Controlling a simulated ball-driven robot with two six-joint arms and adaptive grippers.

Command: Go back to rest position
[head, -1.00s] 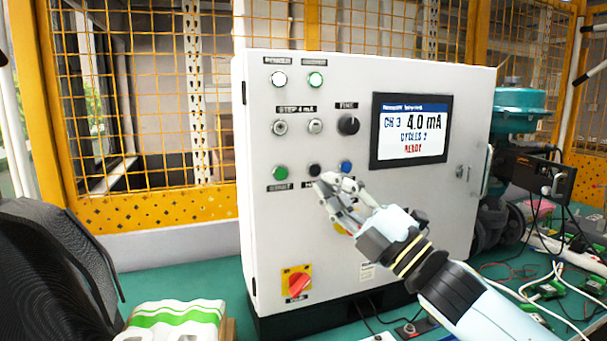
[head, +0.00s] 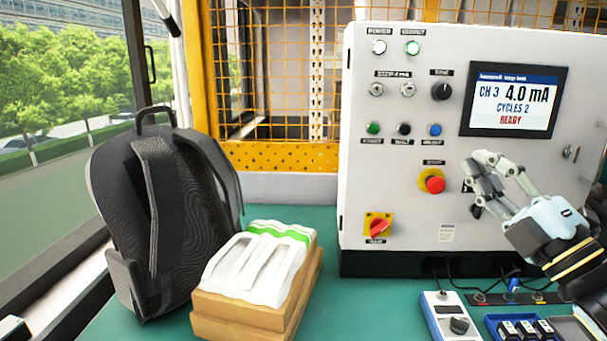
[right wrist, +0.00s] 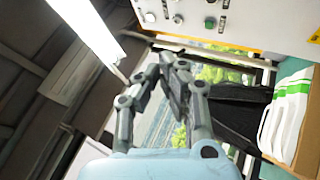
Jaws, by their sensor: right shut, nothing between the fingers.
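My right gripper (head: 482,178) is in front of the lower right part of the white control cabinet (head: 400,210) in the head view. Its fingers are closed with nothing between them. In the right wrist view the gripper (right wrist: 172,62) also shows shut and empty, with the cabinet (right wrist: 250,25) at the top. The cabinet's screen (head: 513,98) reads CH 3, 4.0 mA, CYCLES 2, READY. A red emergency button (head: 434,183) and a red-yellow rotary switch (head: 378,226) sit on the cabinet front. My left gripper is not in view.
A black backpack (head: 170,210) stands at the left by the window. A cardboard box (head: 240,312) with white-green packs (head: 255,265) lies beside it. A handheld meter (head: 452,318) and a blue tray (head: 492,322) are at the front right. The green bench (head: 370,310) is bare between them.

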